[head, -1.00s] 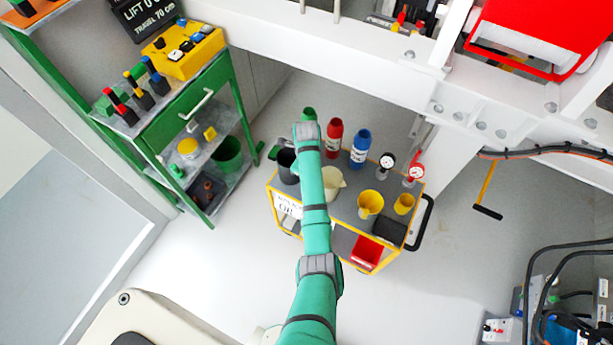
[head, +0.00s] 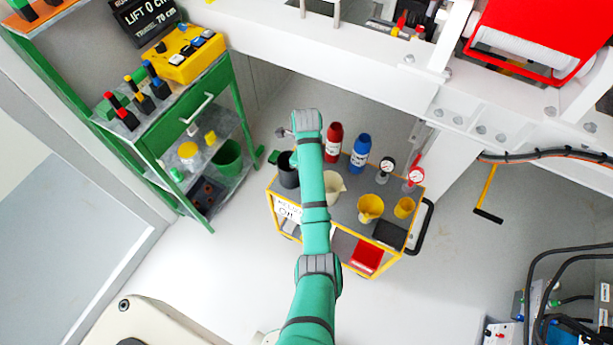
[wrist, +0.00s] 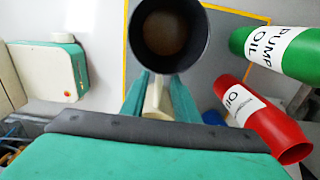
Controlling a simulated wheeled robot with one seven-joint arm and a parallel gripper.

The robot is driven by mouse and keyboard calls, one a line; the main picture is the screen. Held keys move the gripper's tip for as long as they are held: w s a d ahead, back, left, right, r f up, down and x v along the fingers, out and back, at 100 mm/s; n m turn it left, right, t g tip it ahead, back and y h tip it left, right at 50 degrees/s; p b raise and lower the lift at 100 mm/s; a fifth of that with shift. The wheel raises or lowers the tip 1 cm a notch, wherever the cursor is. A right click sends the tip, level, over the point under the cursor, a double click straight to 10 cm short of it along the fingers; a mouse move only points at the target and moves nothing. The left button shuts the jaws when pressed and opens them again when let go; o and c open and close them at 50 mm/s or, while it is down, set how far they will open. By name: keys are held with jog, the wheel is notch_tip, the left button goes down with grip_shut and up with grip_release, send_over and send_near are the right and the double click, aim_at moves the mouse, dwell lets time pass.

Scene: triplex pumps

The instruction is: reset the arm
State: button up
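My gripper (wrist: 158,92) shows in the wrist view as two teal fingers standing apart, with no object gripped. Between them, the cream jug (wrist: 157,99) shows on the trolley behind. The dark bucket (wrist: 170,40), brownish inside, is just beyond the fingertips. In the head view my arm reaches forward over the yellow-framed trolley (head: 273,200). Its end is bent over near the dark bucket (head: 288,177), and the fingers are mostly hidden. The cream jug (head: 334,187) shows right of the arm.
Red (head: 333,140) and blue (head: 359,150) bottles, gauges (head: 386,165) and yellow jugs (head: 370,207) stand on the trolley. A green bottle (wrist: 280,53) is close right in the wrist view. A green cabinet (head: 160,130) stands left; a white beam (head: 370,65) crosses behind. Floor in front is clear.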

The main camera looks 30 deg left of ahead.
jog(key=shift+r, duration=0.45)
dwell(0.3)
